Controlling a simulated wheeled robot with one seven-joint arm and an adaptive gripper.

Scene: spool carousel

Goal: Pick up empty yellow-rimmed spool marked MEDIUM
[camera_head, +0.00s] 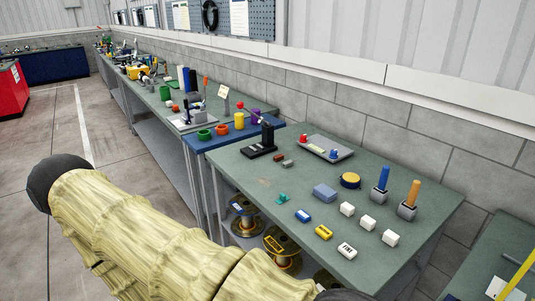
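On the shelf under the near green table, a spool with a yellow rim or label (281,243) stands below the tabletop edge. Any word on it is too small to read, and I cannot tell whether it is empty. A second spool with a bluish mark (243,215) stands to its left, farther along the shelf. A third round, brownish thing (325,279) shows only in part at the lower right, cut off by my arm and the table. My gripper is not in view; my beige-covered arm fills the lower left.

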